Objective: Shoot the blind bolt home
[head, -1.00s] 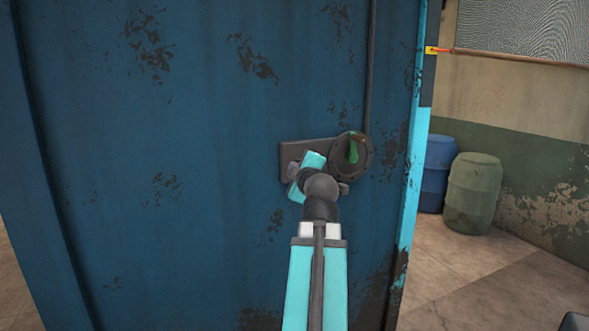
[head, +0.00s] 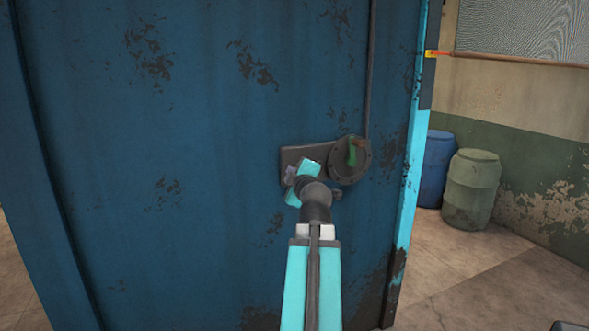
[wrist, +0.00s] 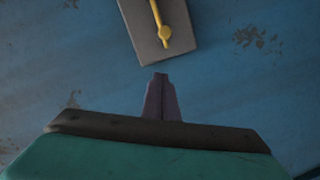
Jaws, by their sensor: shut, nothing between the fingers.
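The blind bolt (wrist: 157,18) shows in the wrist view as a yellow rod with a round knob. It lies on a dark grey plate (wrist: 182,40) fixed to the blue panel. My gripper (wrist: 160,76) is shut and empty, its tips just below the plate's lower edge in that picture, apart from the knob. In the head view the plate (head: 290,153) sits left of a round dark dial (head: 351,175) with a green lever (head: 351,155). There my gripper (head: 290,173) is in front of the plate, and my wrist hides the bolt.
The tall blue panel (head: 200,130) with worn paint fills most of the head view. A conduit (head: 371,70) runs up from the dial. A blue barrel (head: 435,170) and a green barrel (head: 470,190) stand against the right wall. The floor at right is open.

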